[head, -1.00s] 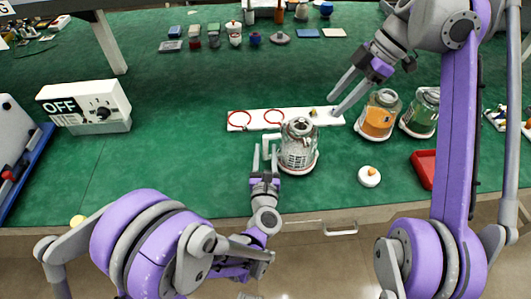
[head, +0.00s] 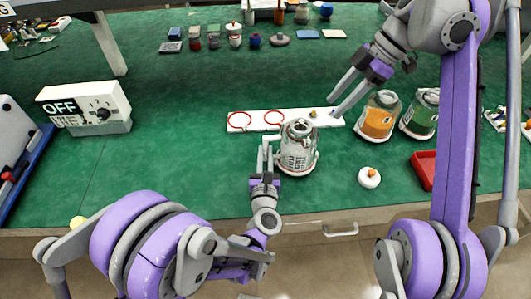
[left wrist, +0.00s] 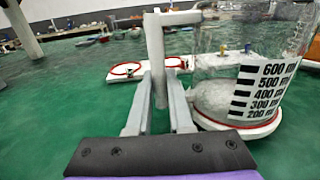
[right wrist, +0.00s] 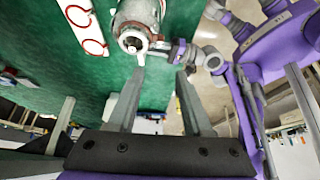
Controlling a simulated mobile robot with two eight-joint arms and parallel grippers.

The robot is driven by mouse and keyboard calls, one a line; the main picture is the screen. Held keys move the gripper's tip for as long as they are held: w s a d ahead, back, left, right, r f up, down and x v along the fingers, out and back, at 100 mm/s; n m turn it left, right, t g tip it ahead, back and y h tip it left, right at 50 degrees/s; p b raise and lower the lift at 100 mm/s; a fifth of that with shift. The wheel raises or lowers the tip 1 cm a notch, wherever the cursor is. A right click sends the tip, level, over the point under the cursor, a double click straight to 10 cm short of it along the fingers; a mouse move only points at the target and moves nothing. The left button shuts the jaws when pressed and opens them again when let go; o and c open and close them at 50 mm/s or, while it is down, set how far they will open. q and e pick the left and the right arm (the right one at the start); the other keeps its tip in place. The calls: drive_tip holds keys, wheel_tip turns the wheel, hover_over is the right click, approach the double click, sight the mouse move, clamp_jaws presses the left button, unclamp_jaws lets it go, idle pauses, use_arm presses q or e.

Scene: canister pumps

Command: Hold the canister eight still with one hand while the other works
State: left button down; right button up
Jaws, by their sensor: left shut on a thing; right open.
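A clear canister with a grey lid and a measuring scale (head: 298,158) stands upright at the front middle of the green table; I take it as canister eight, though no number is readable. My left gripper (head: 265,152) is shut on its handle at the left side. In the left wrist view the pale handle (left wrist: 154,50) passes between the fingers, and the scale (left wrist: 262,92) faces the camera. My right gripper (head: 335,102) is open and empty, above the right end of the white board. In the right wrist view the canister's top (right wrist: 134,38) lies beyond its fingers.
A white board (head: 255,127) with two red rings lies behind the canister. An orange canister (head: 378,118) and a green canister (head: 420,118) stand to the right. A white disc with an orange knob (head: 369,178) and a red tray (head: 424,170) are at front right.

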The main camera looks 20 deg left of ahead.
idle(0.5)
drive_tip(key=shift+o, duration=0.4)
drive_tip(key=m+t+h, duration=0.4)
drive_tip(key=m+t, duration=0.2)
drive_tip(key=m, duration=1.1)
approach(307, 141)
drive_tip(key=x, duration=0.9)
drive_tip(key=shift+d, duration=0.1)
clamp_jaws()
drive_tip(key=shift+r, duration=0.1)
